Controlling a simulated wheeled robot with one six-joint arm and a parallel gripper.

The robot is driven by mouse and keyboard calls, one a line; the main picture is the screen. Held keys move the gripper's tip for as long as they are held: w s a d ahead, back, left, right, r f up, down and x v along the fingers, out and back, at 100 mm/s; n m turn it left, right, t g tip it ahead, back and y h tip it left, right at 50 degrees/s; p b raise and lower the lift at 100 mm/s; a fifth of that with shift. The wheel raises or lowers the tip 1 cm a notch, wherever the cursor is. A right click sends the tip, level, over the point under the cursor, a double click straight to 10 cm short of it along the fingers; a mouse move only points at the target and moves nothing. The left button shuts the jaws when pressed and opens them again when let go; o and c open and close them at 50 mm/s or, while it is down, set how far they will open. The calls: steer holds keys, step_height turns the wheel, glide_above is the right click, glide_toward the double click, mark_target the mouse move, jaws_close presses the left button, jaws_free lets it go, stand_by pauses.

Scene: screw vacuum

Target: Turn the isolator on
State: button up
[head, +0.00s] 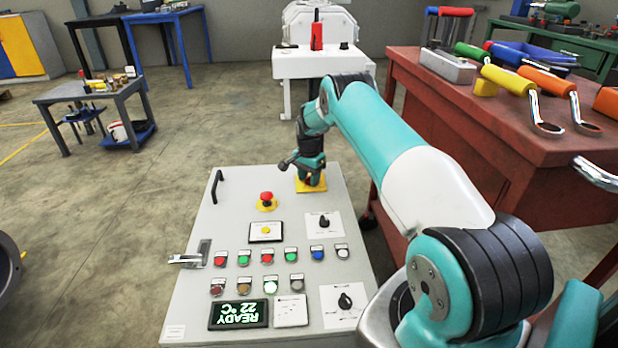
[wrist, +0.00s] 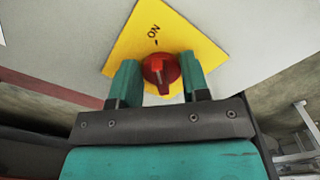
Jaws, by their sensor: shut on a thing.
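The isolator is a red rotary knob (wrist: 161,72) on a yellow plate (wrist: 205,45), with an "ON" mark and a short tick above the knob in the wrist view. The knob's raised grip runs roughly up and down in that view, in line with the mark. My gripper (wrist: 160,78) has one teal finger on each side of the knob and is shut on it. In the head view, the yellow plate (head: 310,186) lies at the far right of the grey panel, and my gripper (head: 310,175) stands over it, hiding the knob.
The grey control panel (head: 190,295) also bears a red emergency button (head: 266,198), several coloured buttons, black selector knobs, a lit display (head: 239,314) and a black handle (head: 217,186). A red workbench (head: 440,110) with tools stands close at the right. Open floor lies left.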

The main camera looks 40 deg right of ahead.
mark_target(308, 177)
steer(key=shift+w+r, duration=0.1)
steer(key=shift+w, duration=0.05)
stand_by(0.4)
steer(key=o, duration=0.8)
steer(key=shift+o, duration=0.2)
step_height(308, 177, up, 17)
steer(key=p, duration=0.4)
steer(key=shift+r, duration=0.2)
steer(key=shift+a, duration=0.1)
